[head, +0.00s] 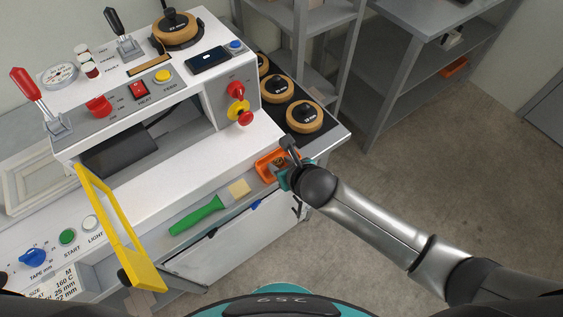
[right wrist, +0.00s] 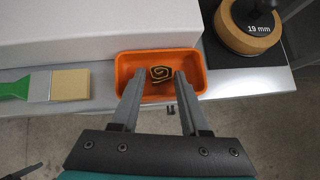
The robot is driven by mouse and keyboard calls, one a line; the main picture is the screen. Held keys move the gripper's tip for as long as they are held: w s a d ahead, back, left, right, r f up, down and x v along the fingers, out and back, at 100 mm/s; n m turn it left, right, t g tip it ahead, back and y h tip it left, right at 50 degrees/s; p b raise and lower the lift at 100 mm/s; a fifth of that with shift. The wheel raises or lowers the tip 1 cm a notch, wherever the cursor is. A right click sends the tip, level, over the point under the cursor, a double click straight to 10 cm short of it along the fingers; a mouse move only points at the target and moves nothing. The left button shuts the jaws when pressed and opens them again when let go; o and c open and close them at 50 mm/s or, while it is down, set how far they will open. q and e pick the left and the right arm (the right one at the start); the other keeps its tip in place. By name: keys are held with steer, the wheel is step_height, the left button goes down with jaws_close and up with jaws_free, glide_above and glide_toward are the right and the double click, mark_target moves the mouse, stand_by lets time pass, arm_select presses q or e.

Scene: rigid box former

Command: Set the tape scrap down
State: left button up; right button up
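The tape scrap (right wrist: 160,73), a small dark and yellow coil, appears inside the orange tray (right wrist: 190,57) in the right wrist view. My right gripper (right wrist: 159,75) is over the tray with its two fingers apart, one on each side of the scrap. Gaps show between the scrap and both fingers. In the head view my right gripper (head: 288,160) is at the right end of the machine's front ledge and covers part of the orange tray (head: 263,167). My left gripper is not in view.
A brush with a green handle (head: 196,216) lies left of the tray on the ledge. Tape rolls (head: 305,116) stand on the dark shelf behind the tray. The white machine body (right wrist: 90,25) rises behind the tray. A yellow frame (head: 108,215) stands at the left.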

steer(key=shift+r, duration=0.2)
steer(key=p+v, duration=0.3)
steer(key=v, duration=0.9)
steer(key=shift+p, duration=0.35)
steer(key=shift+d+f, duration=0.1)
